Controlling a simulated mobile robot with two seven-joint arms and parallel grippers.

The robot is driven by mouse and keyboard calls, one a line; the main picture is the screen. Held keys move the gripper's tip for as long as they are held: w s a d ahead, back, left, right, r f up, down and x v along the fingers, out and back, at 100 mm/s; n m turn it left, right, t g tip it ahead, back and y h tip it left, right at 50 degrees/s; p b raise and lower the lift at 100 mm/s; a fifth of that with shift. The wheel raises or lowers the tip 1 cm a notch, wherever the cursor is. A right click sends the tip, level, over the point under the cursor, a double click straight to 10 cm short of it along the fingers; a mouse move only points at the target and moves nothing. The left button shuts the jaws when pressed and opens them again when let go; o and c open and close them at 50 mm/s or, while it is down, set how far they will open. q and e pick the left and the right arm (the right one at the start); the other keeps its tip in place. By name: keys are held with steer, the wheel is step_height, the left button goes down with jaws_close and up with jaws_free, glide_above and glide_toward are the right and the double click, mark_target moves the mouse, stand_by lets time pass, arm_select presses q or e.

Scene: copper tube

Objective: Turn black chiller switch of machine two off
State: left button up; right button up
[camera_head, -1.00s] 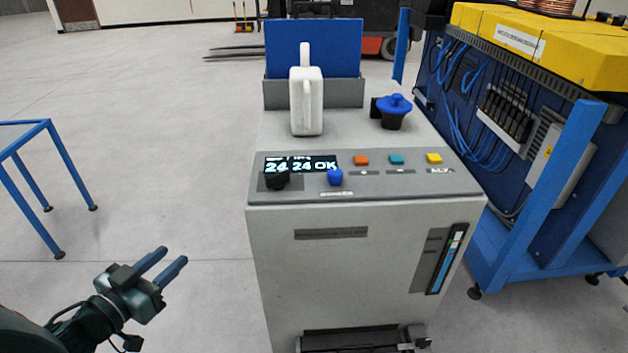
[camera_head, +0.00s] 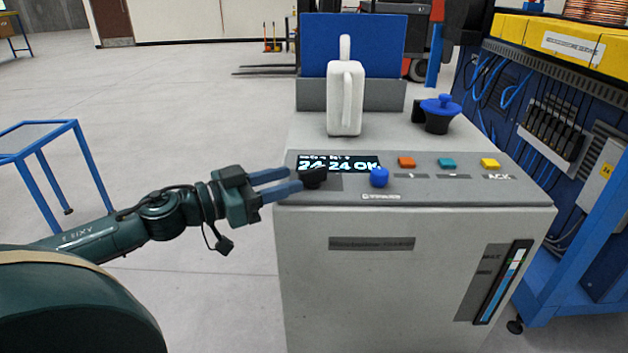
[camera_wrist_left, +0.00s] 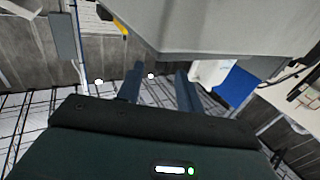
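The chiller machine (camera_head: 345,245) is a grey cabinet with a sloped control panel. A black switch knob (camera_head: 314,177) sits at the panel's left, just below a display (camera_head: 338,164) reading "24 24 OK". My left gripper (camera_head: 295,180) is open, with its two blue fingers reaching in from the left. Its fingertips are close beside the black knob; I cannot tell whether they touch it. In the left wrist view the two fingers (camera_wrist_left: 160,80) are apart with nothing seen between them, and the knob is not visible there. My right gripper is not in view.
A blue knob (camera_head: 379,177) and orange (camera_head: 407,162), teal (camera_head: 447,162) and yellow (camera_head: 489,163) buttons sit right of the black knob. A white jug-like container (camera_head: 345,100) and blue-capped filler (camera_head: 438,112) stand on top. A blue-framed table (camera_head: 40,150) stands left; a blue rack (camera_head: 575,270) stands right.

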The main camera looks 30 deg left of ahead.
mark_target(299, 176)
arm_select(q)
steer(key=b+x, duration=0.2)
steer(key=x, duration=0.2)
steer(key=shift+w+d+r, duration=0.1)
steer(key=shift+w+d, duration=0.05)
steer(key=shift+w, duration=0.1)
steer(key=shift+x, duration=0.9)
steer(key=shift+c, duration=0.3)
jaws_close()
